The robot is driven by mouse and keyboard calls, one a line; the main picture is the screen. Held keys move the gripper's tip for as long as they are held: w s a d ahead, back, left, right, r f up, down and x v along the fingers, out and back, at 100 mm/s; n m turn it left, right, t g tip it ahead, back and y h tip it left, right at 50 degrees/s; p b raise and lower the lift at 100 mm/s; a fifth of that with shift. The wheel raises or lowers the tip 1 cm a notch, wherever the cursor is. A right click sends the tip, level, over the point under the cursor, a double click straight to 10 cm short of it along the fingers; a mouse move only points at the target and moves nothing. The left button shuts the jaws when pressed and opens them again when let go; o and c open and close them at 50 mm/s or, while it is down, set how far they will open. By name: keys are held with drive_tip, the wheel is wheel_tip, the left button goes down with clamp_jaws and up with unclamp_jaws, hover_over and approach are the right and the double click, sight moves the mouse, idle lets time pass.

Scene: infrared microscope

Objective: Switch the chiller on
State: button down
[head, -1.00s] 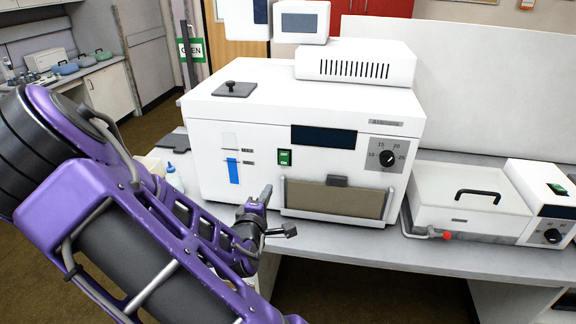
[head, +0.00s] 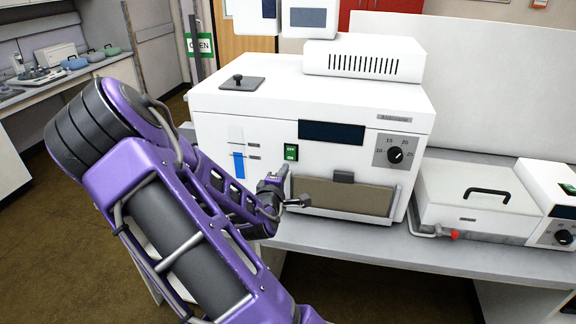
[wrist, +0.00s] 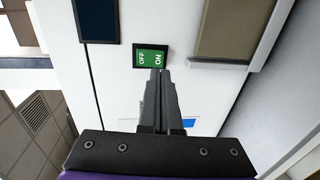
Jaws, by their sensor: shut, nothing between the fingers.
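The chiller (head: 230,110) is a large white box on the bench with a dark display, a dial and a blue level strip. Its green rocker switch (head: 291,152), marked OFF above and ON below, is on the front panel. In the wrist view the switch (wrist: 151,57) lies just beyond my fingertips. My gripper (head: 284,171) is shut and empty, pointing at the panel just below the switch. In the wrist view the shut fingertips (wrist: 160,72) overlap the switch's edge near the ON end. I cannot tell whether they touch it.
A drawer-like tan panel with a dark handle (head: 344,177) is on the chiller's front, right of my gripper. The dial (head: 395,155) is above it. A white lidded unit (head: 465,205) with its own green switch and knob stands at the right. Floor is open below the bench.

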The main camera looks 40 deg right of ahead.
sight(290, 159)
drive_tip(key=shift+x, duration=2.6)
drive_tip(key=shift+f, duration=0.15)
drive_tip(key=shift+w+f+b, duration=0.15)
drive_tip(key=shift+f+b, duration=0.1)
drive_tip(key=shift+b, duration=0.4)
drive_tip(key=shift+d+r, duration=0.15)
drive_tip(key=shift+r, duration=0.1)
